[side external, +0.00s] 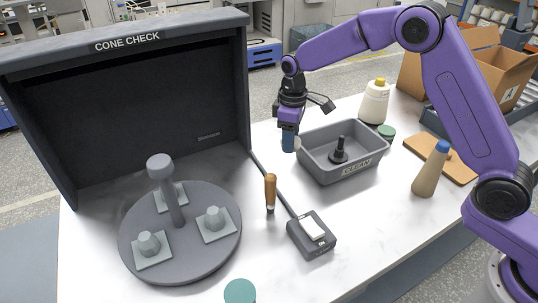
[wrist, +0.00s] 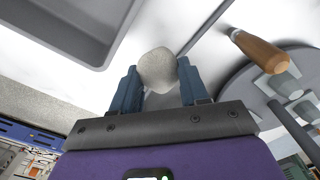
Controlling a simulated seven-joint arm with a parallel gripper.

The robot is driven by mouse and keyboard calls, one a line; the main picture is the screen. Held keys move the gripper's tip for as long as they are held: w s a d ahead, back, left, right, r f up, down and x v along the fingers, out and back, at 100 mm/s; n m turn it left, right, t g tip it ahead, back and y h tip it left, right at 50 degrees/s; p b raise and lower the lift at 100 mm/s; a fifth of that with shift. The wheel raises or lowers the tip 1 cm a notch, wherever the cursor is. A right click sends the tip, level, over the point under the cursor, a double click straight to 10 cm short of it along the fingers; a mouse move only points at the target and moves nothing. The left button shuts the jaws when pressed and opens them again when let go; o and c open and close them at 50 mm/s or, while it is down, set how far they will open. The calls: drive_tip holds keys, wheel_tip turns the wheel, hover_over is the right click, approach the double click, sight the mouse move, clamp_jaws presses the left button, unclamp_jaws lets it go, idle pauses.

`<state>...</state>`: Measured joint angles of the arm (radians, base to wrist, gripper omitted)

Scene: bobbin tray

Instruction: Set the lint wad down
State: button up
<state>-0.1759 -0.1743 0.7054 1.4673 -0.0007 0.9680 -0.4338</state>
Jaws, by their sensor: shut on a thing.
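The lint wad (wrist: 157,66) is a pale grey, rounded clump held between my blue fingertips in the wrist view. My gripper (side external: 288,143) points down just left of the grey tray, outside its wall. In the wrist view my gripper (wrist: 157,76) is shut on the wad, with one finger on each side. In the side view the fingers mostly hide the wad. I cannot tell how far the fingertips are above the white tabletop (side external: 225,165).
The grey tray (side external: 372,163) holds a black peg (side external: 338,152). A wooden-handled tool (side external: 270,189) and a switch box (side external: 311,235) stand nearer the front. A turntable (side external: 190,257) sits before the cone check booth (side external: 130,43).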

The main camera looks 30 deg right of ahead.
drive_tip(key=w+f, duration=0.2)
drive_tip(key=w+a+f, duration=0.1)
drive_tip(key=w+f, duration=0.1)
drive_tip(key=w, duration=0.1)
drive_tip(key=w+a+f, duration=0.1)
drive_tip(key=w+f, duration=0.1)
drive_tip(key=f, duration=0.1)
drive_tip(key=shift+w+a+f, duration=0.1)
drive_tip(key=shift+w+a, duration=0.05)
drive_tip(key=shift+f, duration=1.55)
drive_tip(key=o, duration=1)
drive_tip(key=shift+f, duration=0.15)
wheel_tip(320, 180, up, 12)
drive_tip(key=shift+r, duration=0.2)
drive_tip(key=shift+a, duration=0.1)
